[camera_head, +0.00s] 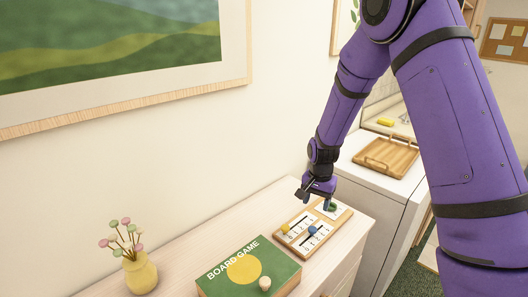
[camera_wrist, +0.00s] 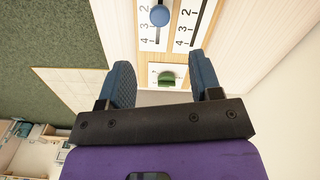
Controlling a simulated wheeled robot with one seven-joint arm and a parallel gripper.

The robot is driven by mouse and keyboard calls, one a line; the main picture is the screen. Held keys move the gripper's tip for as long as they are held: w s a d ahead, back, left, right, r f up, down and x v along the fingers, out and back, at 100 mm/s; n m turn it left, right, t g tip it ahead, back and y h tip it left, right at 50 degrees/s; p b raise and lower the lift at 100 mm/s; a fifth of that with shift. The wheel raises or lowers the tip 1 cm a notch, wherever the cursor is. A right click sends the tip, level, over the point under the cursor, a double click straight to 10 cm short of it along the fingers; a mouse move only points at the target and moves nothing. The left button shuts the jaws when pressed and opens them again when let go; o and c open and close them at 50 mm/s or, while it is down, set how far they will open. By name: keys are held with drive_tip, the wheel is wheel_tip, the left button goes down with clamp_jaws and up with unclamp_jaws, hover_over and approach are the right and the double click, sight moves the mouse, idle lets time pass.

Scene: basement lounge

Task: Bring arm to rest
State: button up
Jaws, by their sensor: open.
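My purple arm reaches down from the top right in the head view. My gripper (camera_head: 316,199) is open and empty above the far right end of a wooden slider board (camera_head: 292,252). The board has white numbered tracks with a yellow knob (camera_head: 285,228) and a blue knob (camera_head: 312,230). A green piece (camera_head: 332,207) sits on a separate white panel at the board's far end. In the wrist view the green piece (camera_wrist: 168,79) shows between my two blue-grey fingers (camera_wrist: 161,66), apart from both. The blue knob (camera_wrist: 160,15) is beyond them.
The board lies on a pale wooden cabinet (camera_head: 190,247), beside a green board game box (camera_head: 222,283) with a small round knob-like object (camera_head: 265,284) on it. A yellow vase of flowers (camera_head: 140,273) stands left. A white appliance (camera_head: 375,185) to the right bears a wooden tray (camera_head: 388,170).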

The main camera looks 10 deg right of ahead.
drive_tip(key=s+r+n+t, duration=0.1)
drive_tip(key=s+r, duration=0.3)
drive_tip(key=r, duration=0.4)
drive_tip(key=s+d+r+n+t, duration=0.15)
drive_tip(key=s+r, duration=0.25)
drive_tip(key=r, duration=0.4)
drive_tip(key=s+r+n, duration=0.2)
drive_tip(key=s+r, duration=0.2)
drive_tip(key=r, duration=0.4)
drive_tip(key=s+r+n+t, duration=0.1)
drive_tip(key=s+r, duration=0.3)
drive_tip(key=s, duration=0.5)
drive_tip(key=s+r+n+t, duration=0.1)
drive_tip(key=s+r, duration=0.3)
drive_tip(key=s, duration=0.6)
drive_tip(key=shift+s+d+r+n+t, duration=0.15)
drive_tip(key=shift+s+d+n+t, duration=0.2)
drive_tip(key=shift+n, duration=0.5)
drive_tip(key=shift+w, duration=0.1)
